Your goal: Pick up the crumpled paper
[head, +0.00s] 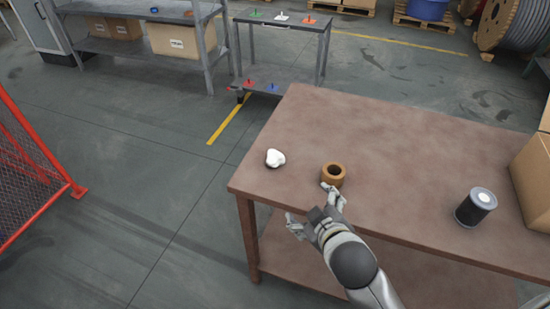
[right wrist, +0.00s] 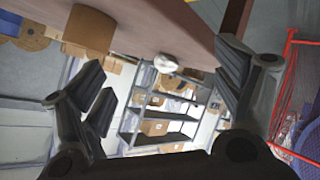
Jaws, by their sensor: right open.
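The crumpled paper (head: 275,158) is a small white lump on the brown table (head: 390,135), near its left corner. It also shows in the right wrist view (right wrist: 166,63), beyond and between my fingers, at the table's edge. My right gripper (head: 312,208) is open and empty at the table's front edge, in front of the paper and a little to its right, apart from it. Its two spread fingers also show in the right wrist view (right wrist: 167,88). My left gripper is in neither view.
A brown tape roll (head: 333,176) sits right of the paper, close to one finger in the picture. A red mesh fence (head: 30,175) is at left. The table behind the paper is clear.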

